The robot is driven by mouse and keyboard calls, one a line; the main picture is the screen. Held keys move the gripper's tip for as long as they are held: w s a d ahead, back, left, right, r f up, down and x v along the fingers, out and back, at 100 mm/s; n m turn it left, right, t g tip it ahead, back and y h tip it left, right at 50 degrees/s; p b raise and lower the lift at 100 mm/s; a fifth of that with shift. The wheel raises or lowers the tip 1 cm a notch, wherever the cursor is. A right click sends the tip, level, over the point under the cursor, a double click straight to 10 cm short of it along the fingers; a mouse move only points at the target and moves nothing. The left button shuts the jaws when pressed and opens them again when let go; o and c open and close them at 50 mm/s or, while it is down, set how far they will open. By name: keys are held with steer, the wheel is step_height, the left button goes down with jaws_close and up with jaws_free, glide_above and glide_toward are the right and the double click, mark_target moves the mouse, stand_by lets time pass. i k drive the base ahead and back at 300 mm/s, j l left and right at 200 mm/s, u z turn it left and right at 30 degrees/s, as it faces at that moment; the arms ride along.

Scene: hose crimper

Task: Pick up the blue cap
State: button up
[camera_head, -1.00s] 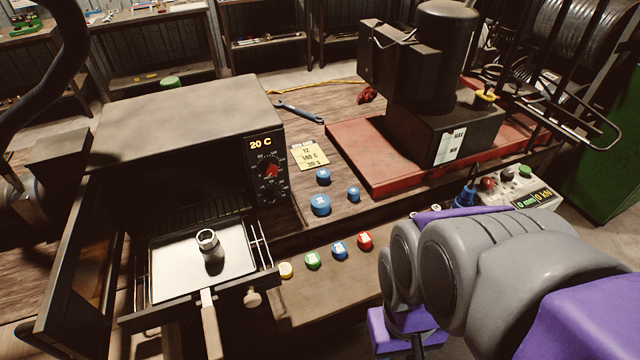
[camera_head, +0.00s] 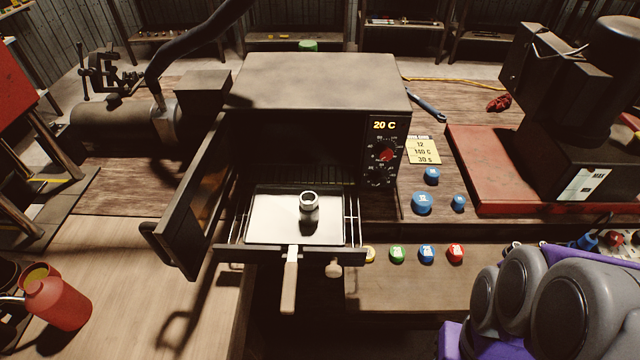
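A small blue cap (camera_head: 427,254) with a pale mark on top sits on the narrow front ledge, in a row between a green cap (camera_head: 398,254) and a red cap (camera_head: 456,254). Three larger blue pieces (camera_head: 422,204) stand on the bench right of the oven. My arm, grey and purple, fills the lower right, to the right of the caps and apart from them. My gripper's fingers do not show.
The oven (camera_head: 320,85) has its door open and a tray (camera_head: 265,225) pulled out with a metal fitting (camera_head: 309,207) on it. The tray handle (camera_head: 290,280) sticks out left of the caps. A red-based press (camera_head: 480,180) stands at right. A red can (camera_head: 58,303) is at lower left.

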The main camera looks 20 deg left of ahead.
mark_target(421, 201)
steer(key=l, duration=1.7)
steer(key=i+u, duration=0.05)
